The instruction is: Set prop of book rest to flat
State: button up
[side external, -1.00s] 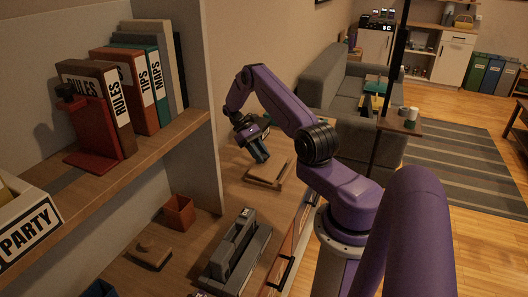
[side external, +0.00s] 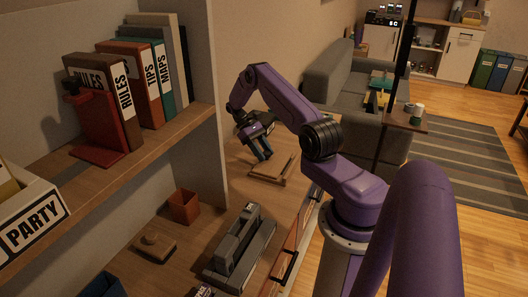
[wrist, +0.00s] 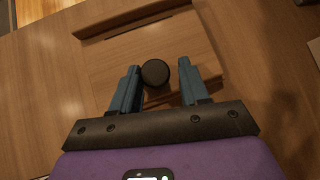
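The book rest is a wooden board with a raised ledge along one edge. It lies low on the desk beneath my gripper in the side view (side external: 271,170). In the wrist view its board (wrist: 110,70) fills the middle, with the ledge at the top. A dark round knob (wrist: 155,72) shows between my fingers, nearer the left one, with a gap to the right one. My gripper (wrist: 160,68) is open and points down over the rest; it also shows in the side view (side external: 262,157). I cannot tell the prop's angle or whether the fingers touch anything.
A grey device (side external: 240,248), a wooden block with a knob (side external: 154,246) and a brown cup (side external: 184,206) stand on the nearer desk. An upright shelf panel (side external: 197,90) stands left of my arm. Bare desk lies around the rest.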

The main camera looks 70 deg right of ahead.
jog(key=shift+d+f, duration=0.25)
jog(key=shift+d, duration=0.1)
jog(key=shift+w+d+r, duration=0.15)
jog(key=shift+w+r, duration=0.2)
jog(key=a+v, duration=0.1)
jog(key=v, duration=0.5)
jog(key=shift+w+d+r, duration=0.15)
jog(key=shift+d+r, duration=0.05)
jog(key=shift+r, duration=0.2)
